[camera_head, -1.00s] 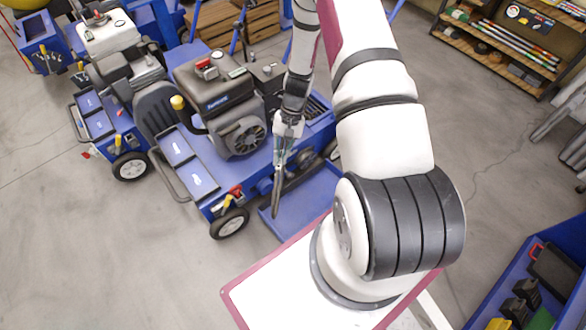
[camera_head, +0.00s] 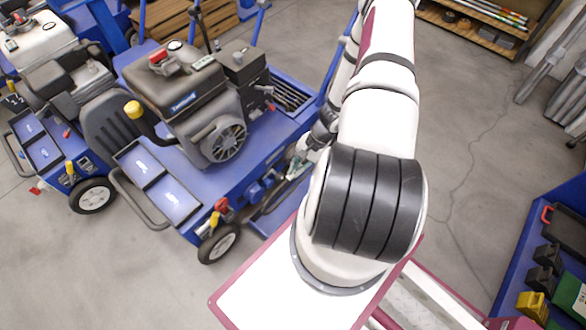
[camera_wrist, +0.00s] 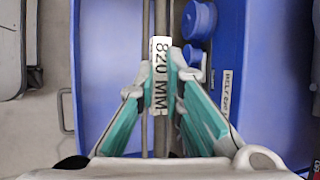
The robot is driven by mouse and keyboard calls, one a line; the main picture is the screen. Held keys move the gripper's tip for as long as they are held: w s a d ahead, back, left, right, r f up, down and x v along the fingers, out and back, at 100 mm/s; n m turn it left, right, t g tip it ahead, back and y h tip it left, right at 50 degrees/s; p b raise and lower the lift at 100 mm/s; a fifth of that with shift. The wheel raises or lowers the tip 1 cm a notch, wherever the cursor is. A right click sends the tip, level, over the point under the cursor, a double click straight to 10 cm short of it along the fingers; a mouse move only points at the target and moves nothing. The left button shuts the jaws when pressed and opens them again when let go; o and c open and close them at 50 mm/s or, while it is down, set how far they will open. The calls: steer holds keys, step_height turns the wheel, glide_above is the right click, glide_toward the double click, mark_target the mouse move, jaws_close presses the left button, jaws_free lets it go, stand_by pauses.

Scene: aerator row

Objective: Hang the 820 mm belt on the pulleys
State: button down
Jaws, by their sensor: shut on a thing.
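In the wrist view my gripper (camera_wrist: 160,80) has its teal fingers closed around the belt, which carries a white tag (camera_wrist: 158,50) reading 820 MM. The belt's dark strands (camera_wrist: 161,18) run up and down the picture. Two blue round parts that look like pulleys (camera_wrist: 200,18) sit just right of the belt, apart from it as far as I can tell. In the head view my gripper (camera_head: 298,166) is low beside the near blue machine (camera_head: 185,205), partly hidden by my arm.
The machine has an engine (camera_head: 182,85) on its deck and a black wheel (camera_head: 219,243) at its near corner. A second machine (camera_head: 55,85) stands to the left. A blue tool bench (camera_head: 520,262) is at right. Open grey floor (camera_head: 465,130) lies between the bench and the machines.

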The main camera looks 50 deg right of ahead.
steer(key=w+f+b, duration=0.4)
steer(key=f+b, duration=0.3)
steer(key=f, duration=0.2)
steer(key=shift+w, duration=0.4)
stand_by(1.1)
steer(key=shift+a, duration=0.2)
stand_by(1.1)
steer(key=w+b, duration=0.2)
steer(key=w, duration=0.4)
stand_by(2.4)
steer(key=shift+a+f+b, duration=0.1)
steer(key=shift+f+b, duration=0.25)
steer(key=shift+b, duration=0.2)
stand_by(0.4)
steer(key=c, duration=1.6)
jaws_free()
